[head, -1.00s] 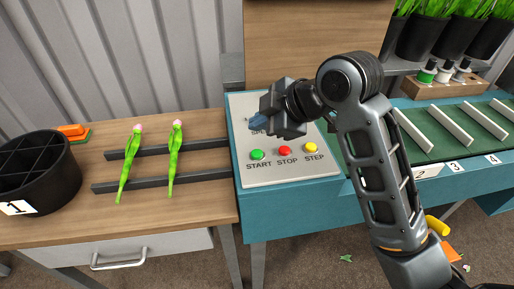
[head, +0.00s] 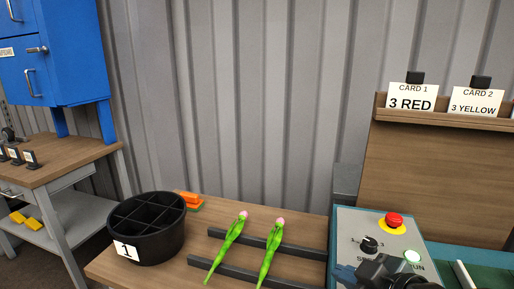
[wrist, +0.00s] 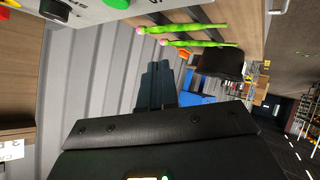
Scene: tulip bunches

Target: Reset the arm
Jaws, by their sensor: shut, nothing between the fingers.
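My gripper (head: 346,274) is at the bottom right of the head view, in front of the control panel (head: 346,222). Its blue fingers are shut and empty. The wrist view shows the fingertips (wrist: 156,72) together, pointing towards the corrugated wall. Most of my arm is out of the head view. The panel has a red button (head: 394,220), a black knob (head: 370,243) and a lit button (head: 412,256); my gripper hides its lower part.
Two tulips (head: 228,246) (head: 271,250) lie across dark rails on the wooden table (head: 170,267). A black divided bucket (head: 150,245) labelled 1 stands left of them. A card shelf (head: 440,116) rises behind the panel. A blue cabinet (head: 70,50) is far left.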

